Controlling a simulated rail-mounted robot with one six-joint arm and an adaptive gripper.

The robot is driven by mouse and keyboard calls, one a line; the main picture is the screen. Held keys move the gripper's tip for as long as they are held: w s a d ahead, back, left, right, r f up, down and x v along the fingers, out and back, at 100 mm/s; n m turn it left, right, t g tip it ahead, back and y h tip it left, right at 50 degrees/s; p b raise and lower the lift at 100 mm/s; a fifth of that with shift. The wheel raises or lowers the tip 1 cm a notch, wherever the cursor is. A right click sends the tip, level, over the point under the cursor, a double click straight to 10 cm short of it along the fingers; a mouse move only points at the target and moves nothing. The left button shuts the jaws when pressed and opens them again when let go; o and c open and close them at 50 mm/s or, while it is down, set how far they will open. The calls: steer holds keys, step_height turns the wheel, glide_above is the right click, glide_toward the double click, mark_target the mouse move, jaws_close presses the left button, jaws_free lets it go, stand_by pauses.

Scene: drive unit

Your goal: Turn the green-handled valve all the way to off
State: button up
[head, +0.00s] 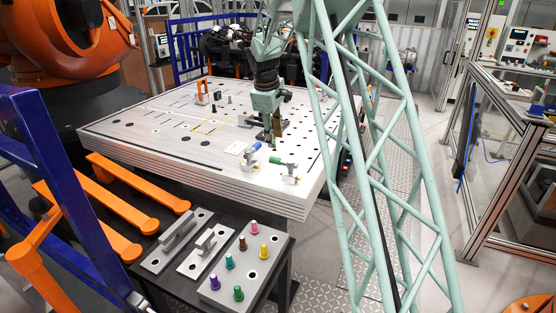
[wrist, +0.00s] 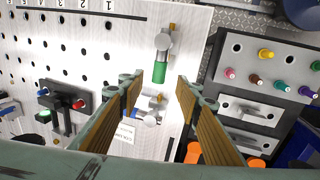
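The green-handled valve (head: 288,166) sits on the silver table near its front right edge. In the wrist view its green handle (wrist: 159,72) extends from a grey body with brass ends (wrist: 163,42). My gripper (wrist: 160,82) is open and empty, its two brown-padded fingers spread to either side of the view, with the green handle appearing between and just beyond the fingertips. In the head view my gripper (head: 268,135) hangs over the table, behind the valves. I cannot tell the exact height gap.
A blue-handled valve (head: 252,149) stands close by; in the wrist view it (wrist: 150,118) lies between the fingers. A grey block with coloured pegs (head: 243,268) stands on the lower black bench.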

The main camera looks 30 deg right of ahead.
mark_target(278, 159)
steer(key=shift+p+x, duration=0.3)
steer(key=shift+x, duration=6)
steer(key=shift+s, duration=0.1)
jaws_close()
